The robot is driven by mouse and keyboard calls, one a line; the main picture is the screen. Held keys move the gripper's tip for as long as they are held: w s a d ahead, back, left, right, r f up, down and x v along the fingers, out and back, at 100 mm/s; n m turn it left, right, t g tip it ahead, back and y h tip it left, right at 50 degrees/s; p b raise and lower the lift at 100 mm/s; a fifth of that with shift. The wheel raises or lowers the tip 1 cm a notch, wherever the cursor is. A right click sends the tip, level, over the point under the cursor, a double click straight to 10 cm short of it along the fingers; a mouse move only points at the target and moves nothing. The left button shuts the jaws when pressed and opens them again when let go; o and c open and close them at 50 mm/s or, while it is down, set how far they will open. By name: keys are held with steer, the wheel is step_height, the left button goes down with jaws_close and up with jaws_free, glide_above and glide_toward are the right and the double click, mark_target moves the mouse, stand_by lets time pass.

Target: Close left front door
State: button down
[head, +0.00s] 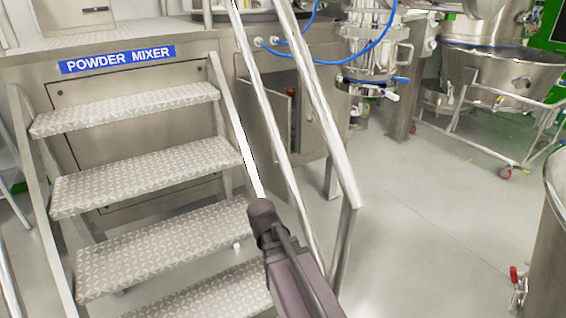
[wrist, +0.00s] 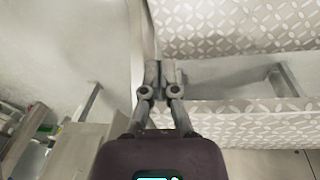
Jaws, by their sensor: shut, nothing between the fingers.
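A steel cabinet door (head: 258,125) stands ajar on the powder mixer's base in the head view, right of the steps. A dark gap shows behind its upper edge, and the stair handrail partly covers it. I cannot tell for sure that this is the left front door. My gripper (wrist: 160,73) is shut and empty in the wrist view, over the edge of the patterned steps. In the head view my arm reaches up from the bottom, in front of the stairs and short of the door; its fingertips are not clear there.
Patterned metal steps (head: 140,172) fill the left. A steel handrail (head: 320,110) slopes down between my arm and the cabinet. Blue hoses hang at the top. A wheeled steel vessel (head: 500,75) stands far right. The grey floor (head: 430,220) right of the stairs is clear.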

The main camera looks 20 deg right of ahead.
mark_target(287, 148)
steer(key=w+d+n+t+h+b, duration=0.1)
steer(key=w+d+h+b, duration=0.4)
steer(key=w, duration=0.7)
steer(key=w+r+n+t+h, duration=0.1)
steer(key=w+r+h, duration=0.2)
steer(key=w+r, duration=0.1)
steer(key=w+r+n+t+h+p, duration=0.1)
steer(key=w+r+t+h, duration=0.1)
steer(key=w+r, duration=0.3)
steer(key=w+a+r+n+t+h, duration=0.1)
steer(key=w+r+t+h, duration=0.1)
steer(key=w+r+h, duration=0.3)
steer(key=shift+w+p, duration=0.3)
steer(key=shift+w, duration=1.2)
steer(key=shift+d, duration=0.15)
steer(key=x, duration=1.3)
steer(key=shift+w+d, duration=0.1)
steer(key=shift+d, duration=0.3)
steer(key=shift+r, duration=0.1)
